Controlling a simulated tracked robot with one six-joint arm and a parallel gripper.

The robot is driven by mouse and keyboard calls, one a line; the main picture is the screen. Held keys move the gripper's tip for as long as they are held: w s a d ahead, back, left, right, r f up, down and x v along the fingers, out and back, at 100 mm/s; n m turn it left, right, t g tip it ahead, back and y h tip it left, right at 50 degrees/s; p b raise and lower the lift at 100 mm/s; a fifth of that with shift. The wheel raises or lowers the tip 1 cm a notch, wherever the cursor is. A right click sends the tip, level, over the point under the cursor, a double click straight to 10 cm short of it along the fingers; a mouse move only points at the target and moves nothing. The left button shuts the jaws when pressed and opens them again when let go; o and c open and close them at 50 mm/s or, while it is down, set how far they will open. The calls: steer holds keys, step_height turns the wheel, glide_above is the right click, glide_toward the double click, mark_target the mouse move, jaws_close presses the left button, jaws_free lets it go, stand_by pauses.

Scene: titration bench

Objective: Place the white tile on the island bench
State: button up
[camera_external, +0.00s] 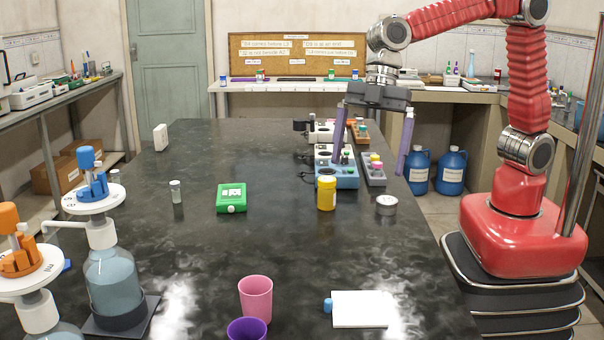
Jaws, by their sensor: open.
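A flat white rectangular tile (363,309) lies on the near right part of the dark island bench (225,270). A small blue piece sticks out at its left edge; I cannot tell if it is attached. My gripper (371,150) is high over the far right side of the bench, well beyond the tile. Its two purple fingers point down, spread wide apart and with nothing held between them. Behind and below the fingers are small devices and a vial rack, partly covered by the left finger.
A pink cup (256,298) and a purple cup (247,329) stand left of the tile. A yellow bottle (326,192), grey tin (386,205), green box (231,198) and white upright block (160,137) stand farther back. Dispenser bottles (115,285) line the left. The bench centre is clear.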

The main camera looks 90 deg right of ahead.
steer(key=s+d+r+m+t+h, duration=0.25)
steer(key=s+d+m, duration=0.5)
steer(key=d, duration=0.75)
steer(key=s+d+f+m, duration=0.1)
steer(key=s+d+m, duration=0.1)
steer(key=s+d, duration=0.3)
steer(key=s+d+f+m+t+h, duration=0.1)
steer(key=s+d+m, duration=0.2)
steer(key=s, duration=0.6)
steer(key=shift+d+f, duration=0.4)
steer(key=shift+d, duration=0.8)
